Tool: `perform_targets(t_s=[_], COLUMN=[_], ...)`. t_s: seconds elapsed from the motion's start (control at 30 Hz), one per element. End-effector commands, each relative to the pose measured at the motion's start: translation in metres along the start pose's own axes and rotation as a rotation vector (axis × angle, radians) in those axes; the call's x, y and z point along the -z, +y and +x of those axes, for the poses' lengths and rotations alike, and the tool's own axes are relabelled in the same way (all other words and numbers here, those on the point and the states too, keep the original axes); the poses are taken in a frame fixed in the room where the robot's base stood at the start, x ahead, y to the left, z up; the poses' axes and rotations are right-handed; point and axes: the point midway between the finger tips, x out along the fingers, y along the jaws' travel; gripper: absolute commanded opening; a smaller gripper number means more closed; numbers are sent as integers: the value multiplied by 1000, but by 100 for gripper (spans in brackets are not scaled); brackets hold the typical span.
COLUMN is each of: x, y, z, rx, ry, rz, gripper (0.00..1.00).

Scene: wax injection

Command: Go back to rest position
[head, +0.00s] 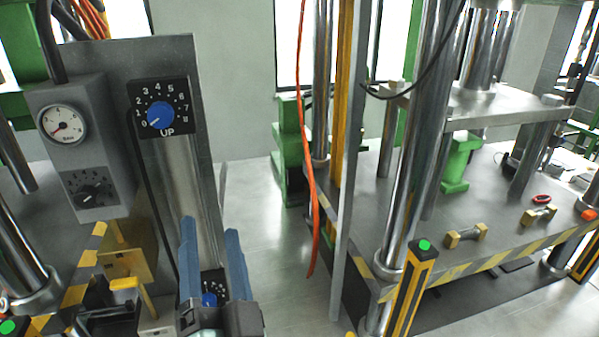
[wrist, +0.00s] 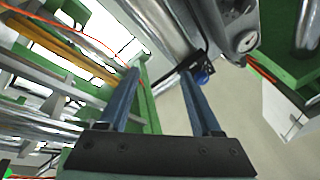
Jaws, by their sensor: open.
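My gripper (head: 213,262) shows at the bottom of the head view, with two blue fingers pointing up and apart. The gripper stands in front of a grey machine panel. A blue dial marked UP (head: 160,115) is on that panel above the fingers. A second blue knob (head: 209,300) shows low between the fingers, partly hidden by the gripper.
A grey box with a pressure gauge (head: 62,124) and a black knob (head: 92,193) stands at left. At right is a press table (head: 440,215) with steel columns and a striped edge. An orange cable (head: 308,150) hangs mid-view. Open floor (head: 262,235) lies between the machines.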

Motion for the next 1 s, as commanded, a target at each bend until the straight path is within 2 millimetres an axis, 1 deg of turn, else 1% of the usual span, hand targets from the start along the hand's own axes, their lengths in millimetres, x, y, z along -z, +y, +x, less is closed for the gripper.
perform_targets(t_s=[0.03,0.07,0.1,0.17,0.2,0.27,0.3,0.4,0.43,0.5,0.6,0.7,1.0], x=[34,53,77,114,138,172,193,235,245,262,276,279,278], y=[-20,-31,-44,-65,-79,-97,-109,-132,-138,-147,-154,-155,-155], z=[14,20,26,32,34,33,30,21,18,11,5,4,4], rx=[35,47,57,63,61,47,35,-4,-16,-40,-62,-69,-67], ry=[55,85,126,192,239,308,352,447,470,513,544,553,550], rz=[-110,-177,-267,-398,-479,-593,-659,-788,-817,-868,-906,-917,-914], gripper=[65,65,65,65,65,65,65,65,65,65,65,65,65])
